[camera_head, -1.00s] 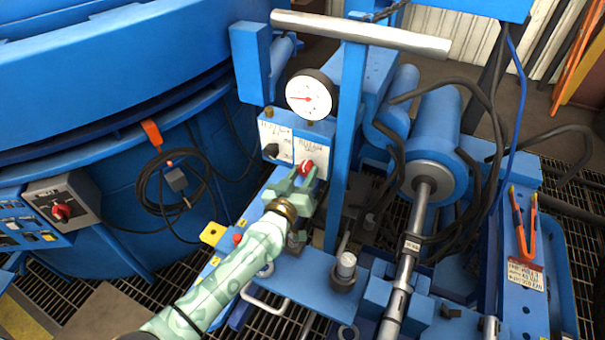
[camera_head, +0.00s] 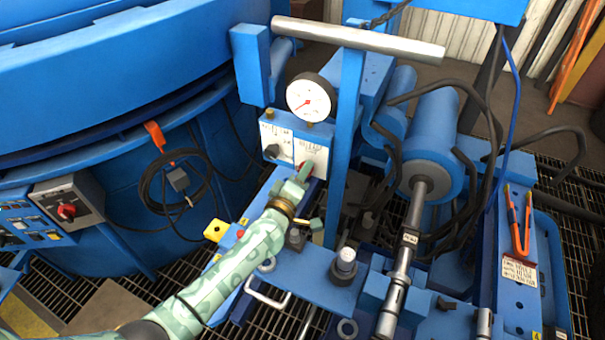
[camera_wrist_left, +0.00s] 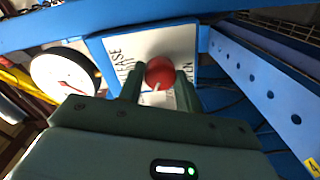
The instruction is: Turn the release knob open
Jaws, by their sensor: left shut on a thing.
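The red release knob (camera_head: 304,165) sits on a white panel lettered RELEASE, on the front of a blue box below the gauge. My left gripper (camera_head: 300,174) reaches it from the lower left and is shut on it, hiding most of the knob in the head view. In the left wrist view the round red knob (camera_wrist_left: 160,71) shows between the two green fingers (camera_wrist_left: 158,86), with a white mark on its lower part. The fingers cover part of the panel lettering (camera_wrist_left: 124,66). My right gripper is not in view.
A round gauge (camera_head: 311,97) stands just above the panel, and a dark knob (camera_head: 271,151) is on the panel's left half. A blue post (camera_head: 345,150) rises close on the right. A capped fitting (camera_head: 345,262) stands on the blue plate below. Another red knob (camera_head: 67,211) is far left.

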